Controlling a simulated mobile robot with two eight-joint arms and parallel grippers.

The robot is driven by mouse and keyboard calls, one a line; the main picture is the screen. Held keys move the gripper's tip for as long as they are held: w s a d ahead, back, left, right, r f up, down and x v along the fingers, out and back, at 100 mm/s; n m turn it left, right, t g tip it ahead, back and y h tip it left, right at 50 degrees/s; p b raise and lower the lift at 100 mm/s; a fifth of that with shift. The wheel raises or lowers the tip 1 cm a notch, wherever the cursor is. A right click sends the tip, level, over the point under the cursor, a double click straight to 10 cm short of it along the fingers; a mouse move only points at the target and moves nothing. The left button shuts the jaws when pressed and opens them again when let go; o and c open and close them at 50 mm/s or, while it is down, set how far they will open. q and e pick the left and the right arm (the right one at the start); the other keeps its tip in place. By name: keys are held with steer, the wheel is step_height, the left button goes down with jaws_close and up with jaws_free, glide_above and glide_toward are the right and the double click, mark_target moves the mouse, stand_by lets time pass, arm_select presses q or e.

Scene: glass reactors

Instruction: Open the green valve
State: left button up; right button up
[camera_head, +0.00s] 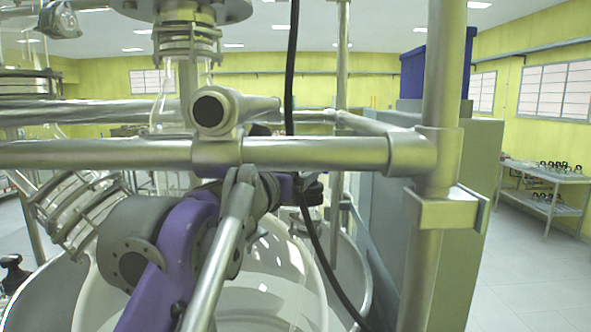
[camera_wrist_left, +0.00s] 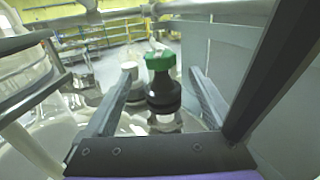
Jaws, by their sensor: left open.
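The green valve (camera_wrist_left: 160,61) shows in the left wrist view as a green knob on top of a black body (camera_wrist_left: 163,92). My left gripper (camera_wrist_left: 163,72) is open, with one finger on each side of the valve in the picture. I see no clear contact between the fingers and the valve. In the head view my purple left arm reaches up from below, behind the metal frame. The pipes hide its gripper there, and I cannot make out the green valve in that view. My right gripper is in neither view.
Metal frame pipes (camera_head: 310,153) cross close in front of my arm, with an upright post (camera_head: 440,90) at right. A large glass vessel (camera_head: 285,275) lies below. A black cable (camera_head: 291,60) hangs through the middle. The floor at right (camera_head: 535,275) is clear.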

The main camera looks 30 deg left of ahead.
arm_select(q)
steer(key=w+n+y, duration=0.1)
steer(key=w+y, duration=0.1)
steer(key=w, duration=0.1)
steer(key=w+a+n+g+y, duration=0.1)
steer(key=w, duration=0.3)
steer(key=w+n+y+p, duration=0.1)
steer(key=w+y, duration=0.1)
steer(key=w, duration=0.1)
steer(key=shift+w+a+r+n+y, duration=0.15)
steer(key=shift+w+a+n+y, duration=0.15)
steer(key=shift+w+a, duration=0.05)
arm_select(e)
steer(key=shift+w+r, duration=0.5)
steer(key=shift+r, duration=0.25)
arm_select(q)
steer(key=c, duration=1.4)
steer(key=shift+g+y, duration=0.3)
